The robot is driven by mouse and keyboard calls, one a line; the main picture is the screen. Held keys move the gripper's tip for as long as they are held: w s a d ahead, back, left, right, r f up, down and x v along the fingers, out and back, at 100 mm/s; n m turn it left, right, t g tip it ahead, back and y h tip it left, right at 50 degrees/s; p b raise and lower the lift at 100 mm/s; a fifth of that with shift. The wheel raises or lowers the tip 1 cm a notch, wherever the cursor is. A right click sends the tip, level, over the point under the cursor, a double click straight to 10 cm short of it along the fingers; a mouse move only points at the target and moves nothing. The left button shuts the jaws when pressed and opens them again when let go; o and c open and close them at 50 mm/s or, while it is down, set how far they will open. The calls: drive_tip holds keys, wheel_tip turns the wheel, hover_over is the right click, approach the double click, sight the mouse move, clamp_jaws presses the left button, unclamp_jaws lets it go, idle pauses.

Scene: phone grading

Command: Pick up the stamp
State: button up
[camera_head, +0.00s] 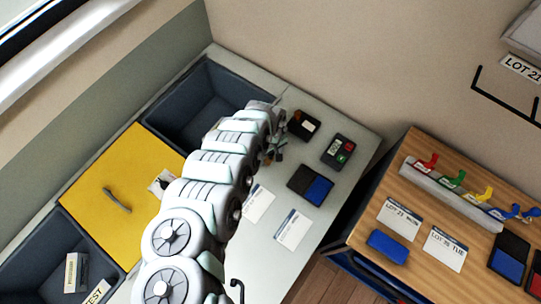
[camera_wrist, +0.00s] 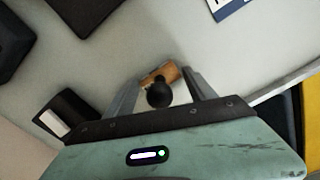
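The stamp shows in the wrist view as a round black knob (camera_wrist: 159,93) over a brown wooden part (camera_wrist: 166,73). My gripper (camera_wrist: 162,80) is open, with one finger on each side of the stamp. Gaps show between the knob and both fingers. In the head view my gripper (camera_head: 272,148) is over the grey counter (camera_head: 285,265), near its back part. My arm and gripper cover that spot, and I cannot clearly make out the stamp there.
Two cards (camera_head: 292,229) lie nearer. A dark bin (camera_head: 168,110) and yellow panel (camera_head: 90,205) are left; a wooden table (camera_head: 370,222) is right.

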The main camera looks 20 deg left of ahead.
drive_tip(key=c, duration=0.9)
drive_tip(key=shift+r, duration=0.1)
drive_tip(key=shift+r+p, duration=2)
drive_tip(key=shift+r, duration=7.9)
